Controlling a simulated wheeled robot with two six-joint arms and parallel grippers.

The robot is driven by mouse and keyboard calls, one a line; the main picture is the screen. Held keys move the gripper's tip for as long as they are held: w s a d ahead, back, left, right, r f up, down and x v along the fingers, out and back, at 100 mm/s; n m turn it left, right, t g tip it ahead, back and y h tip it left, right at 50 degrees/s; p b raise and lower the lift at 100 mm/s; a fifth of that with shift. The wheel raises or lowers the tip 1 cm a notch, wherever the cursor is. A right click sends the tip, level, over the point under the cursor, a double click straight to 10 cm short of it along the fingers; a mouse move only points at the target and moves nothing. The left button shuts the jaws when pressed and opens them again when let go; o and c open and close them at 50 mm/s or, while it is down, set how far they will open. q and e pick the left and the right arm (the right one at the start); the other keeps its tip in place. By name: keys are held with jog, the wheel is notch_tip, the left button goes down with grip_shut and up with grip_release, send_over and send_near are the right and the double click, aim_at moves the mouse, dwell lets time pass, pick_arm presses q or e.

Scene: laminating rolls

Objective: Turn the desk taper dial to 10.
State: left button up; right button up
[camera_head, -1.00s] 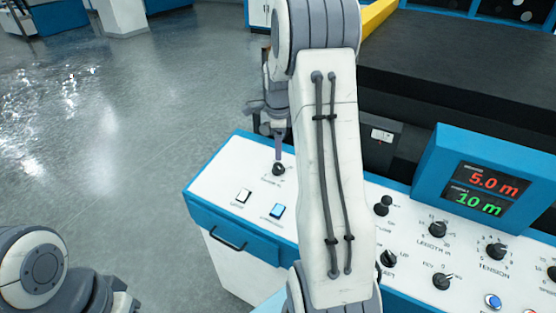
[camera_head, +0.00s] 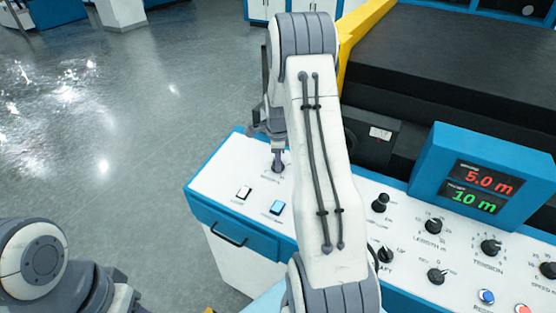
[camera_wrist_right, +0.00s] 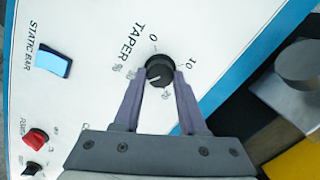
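The taper dial (camera_wrist_right: 159,69) is a round black knob on the white desk panel, with 0, 10 and 20 marked around it. In the right wrist view its pale pointer line appears toward the lower left, away from the 10 mark; the exact reading is unclear. My right gripper (camera_wrist_right: 160,74) has one finger on each side of the knob, close to its edges; whether both fingers touch it I cannot tell. In the head view my right gripper (camera_head: 278,160) stands over the dial (camera_head: 278,168). My left arm is at the lower left; its fingertips do not show.
A blue static bar switch (camera_wrist_right: 53,60) and a red knob (camera_wrist_right: 35,138) sit near the dial. In the head view several other knobs, such as the length knob (camera_head: 433,226), and a display (camera_head: 480,185) reading 5.0 m and 10 m are on the right. Open floor lies left.

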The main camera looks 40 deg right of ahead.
grip_shut()
jog(key=shift+n, duration=0.3)
